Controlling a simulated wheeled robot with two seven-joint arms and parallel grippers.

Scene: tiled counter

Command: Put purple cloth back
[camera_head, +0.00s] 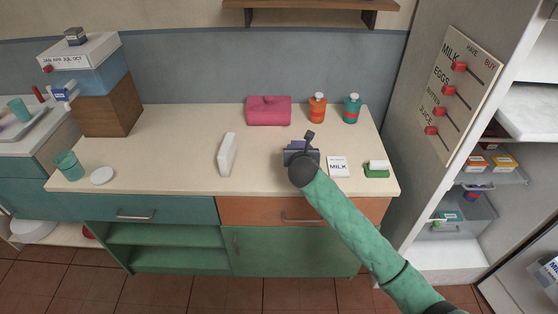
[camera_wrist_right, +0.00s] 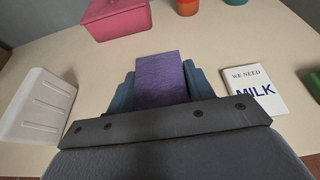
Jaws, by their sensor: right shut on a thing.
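The purple cloth (camera_wrist_right: 162,80) is a flat folded piece between the two blue-grey fingers of my right gripper (camera_wrist_right: 160,90) in the right wrist view. The gripper is shut on it. In the head view my right gripper (camera_head: 300,152) is over the front middle of the counter, and its wrist hides most of the cloth. I cannot tell whether the cloth touches the counter. My left gripper is not in view.
A green-and-white sponge (camera_head: 377,169) is farther right. Behind are a pink box (camera_head: 269,110), an orange bottle (camera_head: 317,108) and a teal bottle (camera_head: 352,109).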

